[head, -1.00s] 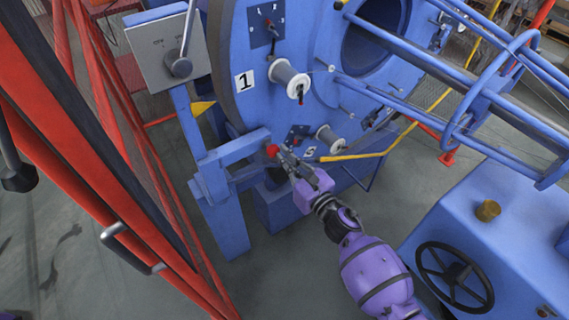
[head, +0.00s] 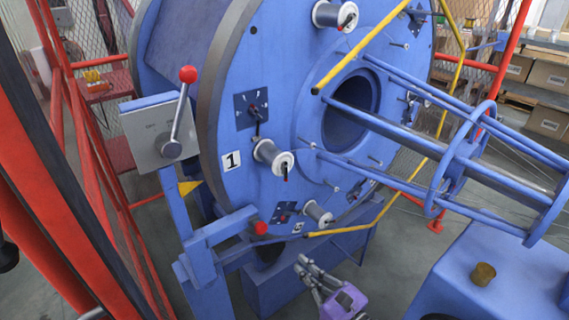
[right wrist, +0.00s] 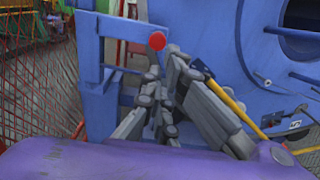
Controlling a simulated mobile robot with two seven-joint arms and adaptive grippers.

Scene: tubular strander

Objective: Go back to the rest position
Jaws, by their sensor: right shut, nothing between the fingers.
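My right gripper (head: 303,266) shows at the bottom of the head view, below the blue strander wheel (head: 228,100). It is shut and empty. In the right wrist view the right gripper (right wrist: 163,58) has its fingertips together, just below a red knob (right wrist: 157,41) in the picture. In the head view this red knob (head: 260,228) is on the blue frame, up and left of the gripper, with a gap between them. My left gripper is not in view.
A control box (head: 160,132) with a red-tipped lever stands left of the wheel. A red fence (head: 72,170) runs along the left. A blue housing (head: 500,270) stands at the lower right. A yellow bar (head: 395,180) crosses the wheel's front. Grey floor shows between frame and housing.

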